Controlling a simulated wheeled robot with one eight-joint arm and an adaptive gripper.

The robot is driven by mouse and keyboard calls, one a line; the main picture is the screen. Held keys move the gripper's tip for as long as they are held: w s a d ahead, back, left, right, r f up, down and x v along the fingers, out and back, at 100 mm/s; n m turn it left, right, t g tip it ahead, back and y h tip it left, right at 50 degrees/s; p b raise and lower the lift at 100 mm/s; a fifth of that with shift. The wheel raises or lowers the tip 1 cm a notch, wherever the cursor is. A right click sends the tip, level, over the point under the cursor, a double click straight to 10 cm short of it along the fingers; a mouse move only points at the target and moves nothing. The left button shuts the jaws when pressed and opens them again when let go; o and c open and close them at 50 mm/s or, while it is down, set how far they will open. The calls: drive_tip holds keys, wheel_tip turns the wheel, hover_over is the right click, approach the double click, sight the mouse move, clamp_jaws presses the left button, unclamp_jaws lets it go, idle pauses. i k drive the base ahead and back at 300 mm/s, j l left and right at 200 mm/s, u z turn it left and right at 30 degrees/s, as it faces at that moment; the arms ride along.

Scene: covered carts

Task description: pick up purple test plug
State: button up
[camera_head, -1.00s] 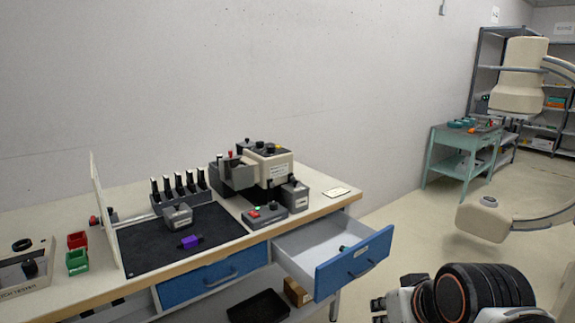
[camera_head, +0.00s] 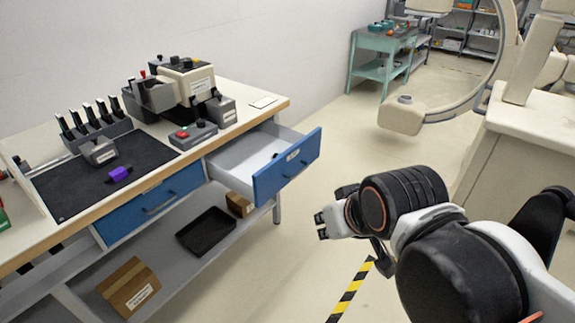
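The purple test plug (camera_head: 119,173) lies on the black mat (camera_head: 60,196) on the workbench, close to the mat's front right part. It is small, with dark ends. My gripper (camera_head: 321,226) is at the right, out over the floor beyond the open drawer, well apart from the plug. Its short fingers point left and look parted, with nothing seen between them.
The open blue-fronted drawer (camera_head: 288,168) juts out between my gripper and the mat. A grey box (camera_head: 98,151), a rack of tools (camera_head: 92,124) and a control box (camera_head: 193,136) stand around the mat. A black tray (camera_head: 206,232) lies on the lower shelf.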

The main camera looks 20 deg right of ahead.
sight(116, 175)
drive_tip(key=i+j+u, duration=0.7)
drive_tip(key=i+j, duration=0.15)
drive_tip(key=i+j+u, duration=0.35)
drive_tip(key=i, duration=0.15)
drive_tip(key=u, duration=0.1)
